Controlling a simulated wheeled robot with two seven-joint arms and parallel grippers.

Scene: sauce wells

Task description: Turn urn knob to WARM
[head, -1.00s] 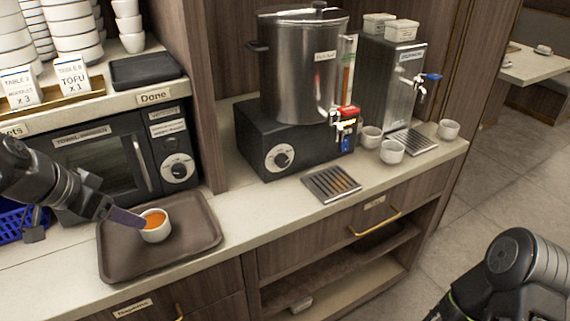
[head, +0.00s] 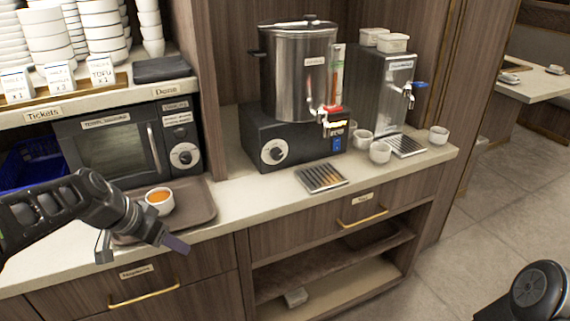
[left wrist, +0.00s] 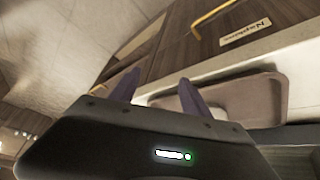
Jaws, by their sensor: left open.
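The steel urn (head: 300,72) stands on a black base (head: 255,135) on the counter. Its round white-ringed knob (head: 274,151) is on the left of the base's front; the setting it points to is too small to read. My left gripper (head: 146,251) is open and empty, in front of the counter edge by the tray, well left of and lower than the knob. Its two purple fingers (left wrist: 155,90) show apart in the left wrist view. My right arm shows at the lower right; its gripper is out of the picture.
A brown tray (head: 200,208) holds a white cup of orange liquid (head: 160,200). A drip grate (head: 321,178) lies before the urn, whose red-handled tap (head: 334,112) sticks out. White cups (head: 380,152) stand to its right. A microwave (head: 115,148) is on the left.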

